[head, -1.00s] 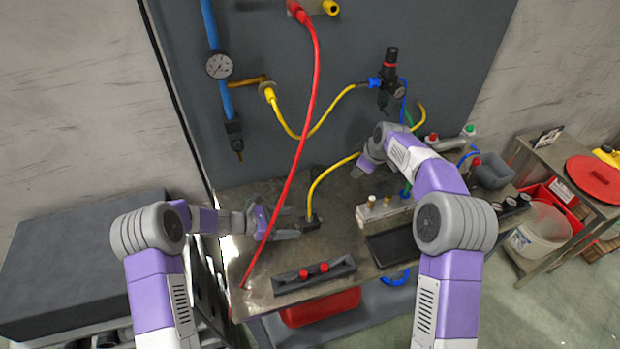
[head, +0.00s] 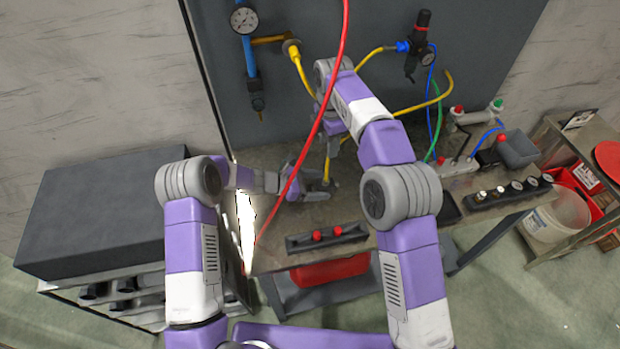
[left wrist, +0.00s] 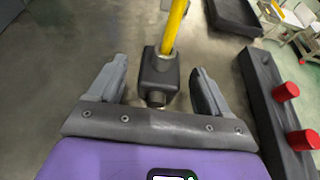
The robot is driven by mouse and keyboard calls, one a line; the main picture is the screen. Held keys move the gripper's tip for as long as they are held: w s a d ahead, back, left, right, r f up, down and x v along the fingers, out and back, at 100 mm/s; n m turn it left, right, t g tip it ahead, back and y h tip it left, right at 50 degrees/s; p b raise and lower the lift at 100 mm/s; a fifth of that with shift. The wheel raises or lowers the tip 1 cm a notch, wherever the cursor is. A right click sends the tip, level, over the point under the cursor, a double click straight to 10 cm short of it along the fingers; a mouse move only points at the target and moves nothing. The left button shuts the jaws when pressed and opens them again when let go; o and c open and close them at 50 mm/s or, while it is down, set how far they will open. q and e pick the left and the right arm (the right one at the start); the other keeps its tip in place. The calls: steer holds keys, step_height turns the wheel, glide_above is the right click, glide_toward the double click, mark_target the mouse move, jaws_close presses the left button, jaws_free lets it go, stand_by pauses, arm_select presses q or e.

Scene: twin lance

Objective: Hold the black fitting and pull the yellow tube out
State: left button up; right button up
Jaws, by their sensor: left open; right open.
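The black fitting (left wrist: 159,72) lies between the two fingers of my open left gripper (left wrist: 159,68) in the left wrist view, with a visible gap on each side. The yellow tube (left wrist: 174,28) comes out of the fitting's far end. In the head view my left gripper (head: 318,190) is low over the bench and mostly hides the fitting. The tube (head: 327,168) rises from there towards my right gripper (head: 338,136). My right gripper is open and close to the tube, partly hidden by its own arm; whether the tube is between its fingers cannot be told.
A black block with red knobs (head: 327,237) lies at the bench's front edge. A wall panel (head: 300,20) with a gauge (head: 243,20) stands behind. Several fittings line the bench's right side.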

arm_select(q)
steer(key=shift+x, duration=1.4)
steer(key=shift+c, duration=0.4)
